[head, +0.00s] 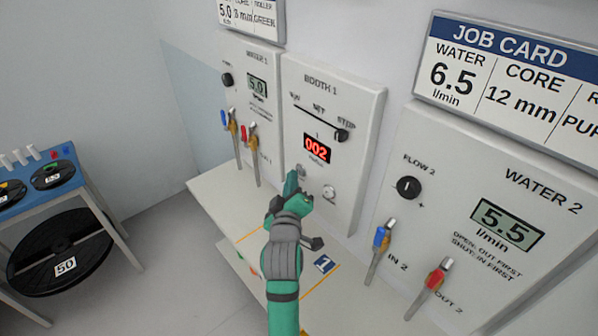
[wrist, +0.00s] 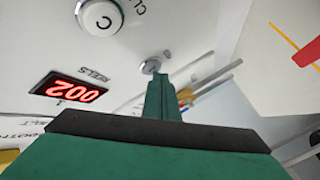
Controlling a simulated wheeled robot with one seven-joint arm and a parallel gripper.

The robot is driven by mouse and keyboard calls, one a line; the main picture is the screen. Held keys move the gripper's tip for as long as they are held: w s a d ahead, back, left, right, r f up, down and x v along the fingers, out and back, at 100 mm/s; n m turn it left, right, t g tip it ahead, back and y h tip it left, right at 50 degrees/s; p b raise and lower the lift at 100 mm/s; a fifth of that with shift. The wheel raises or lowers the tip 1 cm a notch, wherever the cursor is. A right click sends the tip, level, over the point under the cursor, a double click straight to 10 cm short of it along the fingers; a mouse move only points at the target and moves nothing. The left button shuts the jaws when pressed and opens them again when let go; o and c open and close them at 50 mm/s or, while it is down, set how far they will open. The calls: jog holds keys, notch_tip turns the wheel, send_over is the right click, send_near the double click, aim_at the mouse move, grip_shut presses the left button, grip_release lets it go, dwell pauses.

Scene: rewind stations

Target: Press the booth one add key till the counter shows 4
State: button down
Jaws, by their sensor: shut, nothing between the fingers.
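The booth one panel (head: 355,97) is a white box on the wall, marked BOOTH 1. Its red counter (head: 317,148) reads 002; it also shows inverted in the wrist view (wrist: 68,87). Below the counter is a small grey add key (head: 301,171), partly covered by my gripper in the head view. It shows in the wrist view (wrist: 151,66) right at my fingertips. The round white C key (head: 329,193) is to its right, and large in the wrist view (wrist: 101,17). My green gripper (head: 291,181) is shut and empty, tips at the add key. I cannot tell whether they touch it.
A black slider knob (head: 342,136) is at the STOP end above the counter. Valves with blue and red handles (head: 247,134) are at left, and another pair (head: 381,238) at right. A white shelf (head: 213,188) lies below. A blue stand with black reels (head: 52,174) is far left.

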jog(key=shift+s+a, duration=0.3)
jog(key=shift+a, duration=0.1)
jog(key=s+a, duration=0.1)
jog(key=a, duration=0.1)
jog(key=s+a, duration=0.2)
dwell(0.5)
jog(key=shift+w+a, duration=0.1)
dwell(2.3)
